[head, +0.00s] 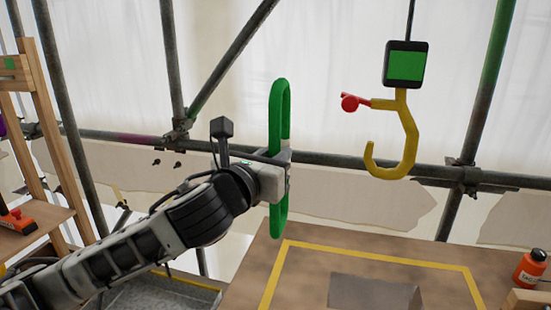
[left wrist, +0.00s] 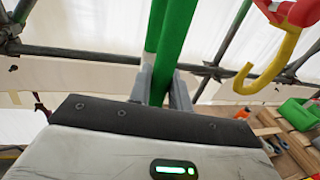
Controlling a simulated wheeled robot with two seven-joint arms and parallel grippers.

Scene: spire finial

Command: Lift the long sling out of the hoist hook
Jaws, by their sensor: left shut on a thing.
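The long sling (head: 279,110) is a tall, narrow green loop. My left gripper (head: 283,165) is shut on it at mid-height, and the loop stands upright above and below the fingers. In the left wrist view the green sling (left wrist: 173,45) runs up between the fingers (left wrist: 172,88). The yellow hoist hook (head: 408,140) hangs to the right from a black block with a green face, with a red latch (head: 350,102) at its left. The hook is empty, and the sling is apart from it. The hook also shows in the left wrist view (left wrist: 270,68). My right gripper is not in view.
A wooden deck (head: 300,232) with a yellow outlined square lies below the hook. An orange bottle (head: 529,268) stands at its right edge. Scaffold tubes (head: 330,163) cross behind the sling and hook. A wooden shelf (head: 35,225) with an orange tool stands at the left.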

